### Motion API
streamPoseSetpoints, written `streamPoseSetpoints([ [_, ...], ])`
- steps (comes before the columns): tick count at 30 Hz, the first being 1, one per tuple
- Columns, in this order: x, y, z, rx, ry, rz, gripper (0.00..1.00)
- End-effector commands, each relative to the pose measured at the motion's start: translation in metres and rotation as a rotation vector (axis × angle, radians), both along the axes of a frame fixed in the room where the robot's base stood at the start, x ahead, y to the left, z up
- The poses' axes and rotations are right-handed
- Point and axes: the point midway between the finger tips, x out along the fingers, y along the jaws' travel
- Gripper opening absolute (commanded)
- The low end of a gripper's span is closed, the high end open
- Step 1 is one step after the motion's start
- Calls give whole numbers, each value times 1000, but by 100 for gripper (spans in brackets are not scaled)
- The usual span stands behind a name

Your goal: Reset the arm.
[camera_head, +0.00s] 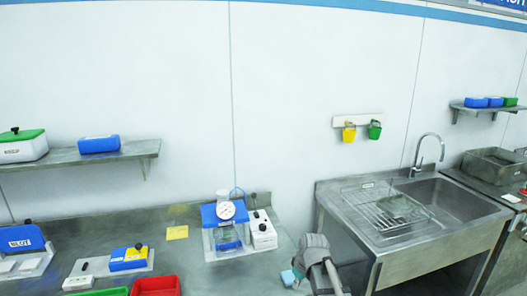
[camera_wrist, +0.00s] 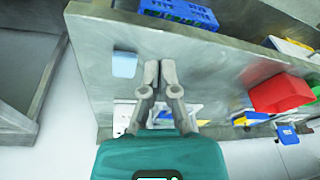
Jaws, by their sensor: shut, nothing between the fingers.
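My gripper (camera_wrist: 160,66) is in the middle of the wrist view, its two grey fingers together with nothing between them. In the head view my grey arm end (camera_head: 318,262) is at the bottom, right of centre, by the right end of the bench (camera_head: 190,238); its fingertips cannot be made out there. A small light-blue block (camera_head: 288,278) lies on the bench just left of it. The block also shows in the wrist view (camera_wrist: 125,64), left of the fingers and apart from them.
A sink (camera_head: 455,200) with a wire rack (camera_head: 385,210) is to the right. A red tray (camera_head: 156,286) is at the front left.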

Motion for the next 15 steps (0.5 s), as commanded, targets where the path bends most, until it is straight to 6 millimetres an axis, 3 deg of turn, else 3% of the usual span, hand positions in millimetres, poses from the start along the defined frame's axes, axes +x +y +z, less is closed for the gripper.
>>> streamPoseSetpoints([
  [1,-22,-8,-1,-13,25,-66,0],
  [6,-73,-33,-3,-61,108,-314,0],
  [10,-103,-47,-4,-95,151,-469,0],
  [15,-124,-57,-4,-123,179,-589,0],
])
